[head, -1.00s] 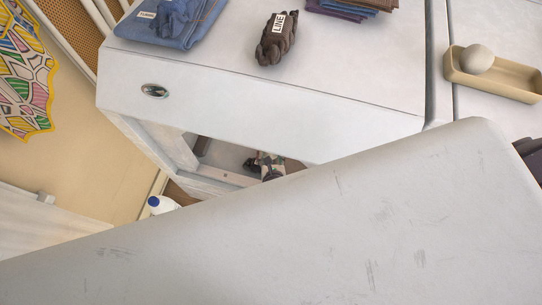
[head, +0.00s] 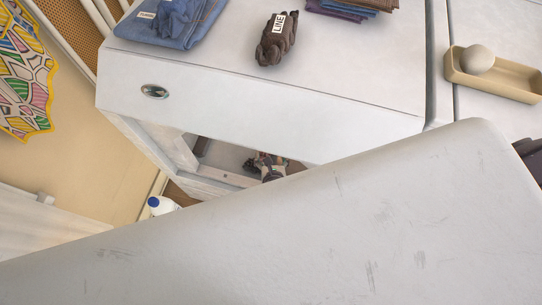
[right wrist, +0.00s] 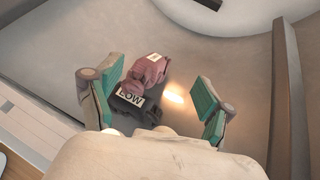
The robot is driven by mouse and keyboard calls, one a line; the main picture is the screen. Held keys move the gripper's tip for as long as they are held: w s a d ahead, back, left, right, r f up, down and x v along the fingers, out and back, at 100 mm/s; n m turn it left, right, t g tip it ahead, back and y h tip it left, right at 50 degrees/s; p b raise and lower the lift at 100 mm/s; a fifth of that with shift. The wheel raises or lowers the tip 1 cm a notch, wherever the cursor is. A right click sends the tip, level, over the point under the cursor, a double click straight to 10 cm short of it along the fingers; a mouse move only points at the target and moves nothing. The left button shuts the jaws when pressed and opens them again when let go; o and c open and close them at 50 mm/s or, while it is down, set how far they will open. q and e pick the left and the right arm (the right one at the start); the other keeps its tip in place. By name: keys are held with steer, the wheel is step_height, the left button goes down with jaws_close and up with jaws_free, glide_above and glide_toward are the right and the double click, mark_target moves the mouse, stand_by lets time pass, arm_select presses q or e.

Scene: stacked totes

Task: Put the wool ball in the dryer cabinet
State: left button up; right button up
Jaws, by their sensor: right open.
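A pale grey ball (head: 479,58), which looks like the wool ball, rests in a beige tray (head: 520,92) at the right of the head view. A white cabinet (head: 250,105) has an opening below its top panel; I cannot tell whether it is the dryer cabinet. My right gripper (head: 268,166) shows small and partly hidden in that opening. In the right wrist view my right gripper (right wrist: 157,103) is open, its green pads apart. Beyond and between the fingers lie a pink bundle (right wrist: 148,68) and a dark grey bundle labelled LOW (right wrist: 135,103). My left gripper is out of view.
A large scuffed pale panel (head: 330,230) covers the lower head view. Folded blue jeans (head: 190,28), a dark brown bundle labelled LINE (head: 274,45) and folded clothes (head: 352,6) lie on the cabinet top. A white bottle with a blue cap (head: 162,206) stands low beside the opening.

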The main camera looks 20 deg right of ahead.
steer(key=p+v, duration=0.2)
steer(key=v, duration=1)
stand_by(0.3)
